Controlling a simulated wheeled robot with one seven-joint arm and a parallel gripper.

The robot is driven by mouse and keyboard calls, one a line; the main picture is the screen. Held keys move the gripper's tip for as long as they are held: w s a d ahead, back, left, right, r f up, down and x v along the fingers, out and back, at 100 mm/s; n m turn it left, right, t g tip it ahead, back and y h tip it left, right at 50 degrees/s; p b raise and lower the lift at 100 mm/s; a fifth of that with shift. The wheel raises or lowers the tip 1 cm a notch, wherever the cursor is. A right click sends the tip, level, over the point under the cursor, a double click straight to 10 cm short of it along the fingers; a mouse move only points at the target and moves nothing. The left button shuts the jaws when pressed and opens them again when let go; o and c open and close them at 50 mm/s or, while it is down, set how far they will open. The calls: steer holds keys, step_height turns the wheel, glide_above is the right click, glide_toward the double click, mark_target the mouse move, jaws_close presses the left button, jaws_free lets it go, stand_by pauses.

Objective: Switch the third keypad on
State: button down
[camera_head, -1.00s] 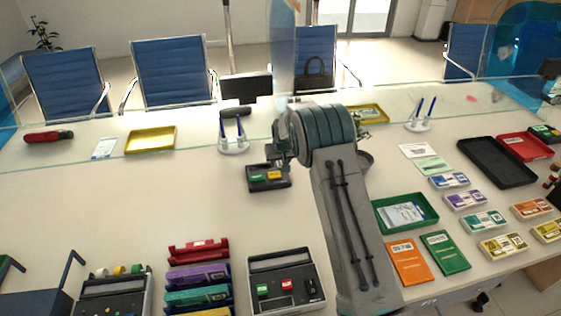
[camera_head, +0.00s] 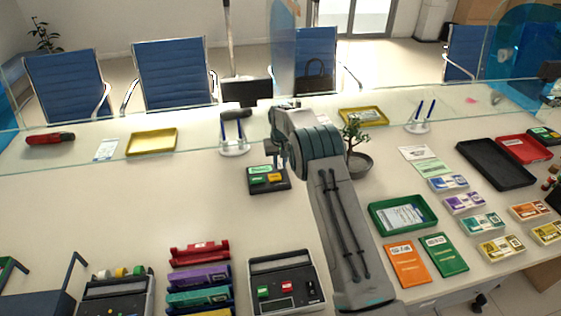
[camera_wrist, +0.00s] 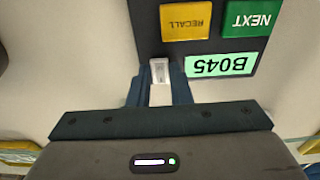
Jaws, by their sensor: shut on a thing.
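The dark keypad (camera_head: 283,186) with a green NEXT button and a yellow RECALL button sits on the counter left of my arm. In the wrist view the keypad (camera_wrist: 152,42) shows upside down, with a lit pale green display (camera_wrist: 222,64) reading B045. My gripper (camera_wrist: 160,80) is at the keypad's edge beside the display, its fingers shut on a small pale piece (camera_wrist: 160,70). I cannot tell whether that piece is the keypad's switch. In the head view my gripper (camera_head: 272,152) is at the keypad's far edge, partly hidden by my wrist.
A white pen stand (camera_head: 233,149) is left behind the keypad, and a potted plant (camera_head: 357,160) is right of my arm. Another keypad (camera_head: 543,135) is at the far right. A device with red and green buttons (camera_head: 287,265) lies in front. Counter left of the keypad is clear.

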mark_target(280, 167)
steer(key=shift+w, duration=0.1)
stand_by(0.4)
steer(key=c, duration=1.3)
jaws_free()
steer(key=r, duration=0.4)
steer(key=r+b, duration=0.1)
steer(key=r, duration=0.4)
steer(key=s+r, duration=0.1)
steer(key=r, duration=0.3)
steer(key=shift+r+b, duration=0.3)
steer(key=shift+r, duration=0.1)
